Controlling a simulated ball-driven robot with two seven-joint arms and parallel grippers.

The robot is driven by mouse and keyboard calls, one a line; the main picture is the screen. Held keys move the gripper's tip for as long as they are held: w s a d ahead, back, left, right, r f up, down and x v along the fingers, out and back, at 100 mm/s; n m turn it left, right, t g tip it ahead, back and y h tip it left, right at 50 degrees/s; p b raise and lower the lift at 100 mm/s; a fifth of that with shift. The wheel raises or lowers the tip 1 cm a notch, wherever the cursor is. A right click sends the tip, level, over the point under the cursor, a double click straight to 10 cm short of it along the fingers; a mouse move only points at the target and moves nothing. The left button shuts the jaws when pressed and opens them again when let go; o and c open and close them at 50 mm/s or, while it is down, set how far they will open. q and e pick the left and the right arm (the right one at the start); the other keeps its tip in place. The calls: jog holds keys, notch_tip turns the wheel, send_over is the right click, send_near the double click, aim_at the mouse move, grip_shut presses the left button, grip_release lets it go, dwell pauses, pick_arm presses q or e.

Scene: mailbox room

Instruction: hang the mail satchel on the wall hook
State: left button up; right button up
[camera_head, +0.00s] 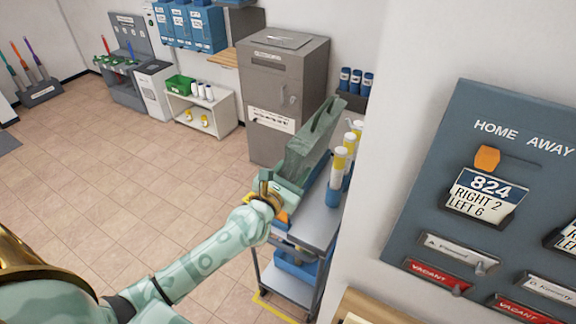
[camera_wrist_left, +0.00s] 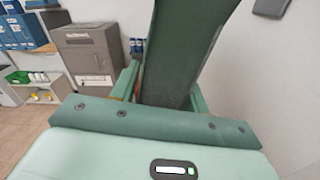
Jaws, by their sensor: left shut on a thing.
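The mail satchel (camera_head: 308,150) is grey-green, with a strap loop at its top. It is held upright, slightly tilted, over the blue-grey cart in the head view. My left gripper (camera_head: 284,191) is shut on its lower part. In the left wrist view the satchel's dark green fabric (camera_wrist_left: 184,45) rises between the fingers of the left gripper (camera_wrist_left: 162,92), and its upper end runs out of the picture. I cannot make out the wall hook in either view. My right gripper is not in view.
A blue HOME/AWAY board (camera_head: 440,190) hangs on the near right wall. The tiled floor (camera_head: 140,170) at left is clear.

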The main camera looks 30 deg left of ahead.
pick_arm(q)
jog(key=shift+s+d, duration=0.15)
jog(key=shift+d, duration=0.7)
jog(key=d+f+b, duration=0.2)
jog(key=d, duration=0.3)
jog(key=shift+d+f, duration=0.25)
jog(key=shift+d, duration=0.15)
jog(key=shift+s, duration=0.1)
jog(key=o, duration=1.4)
jog(key=shift+f, duration=0.1)
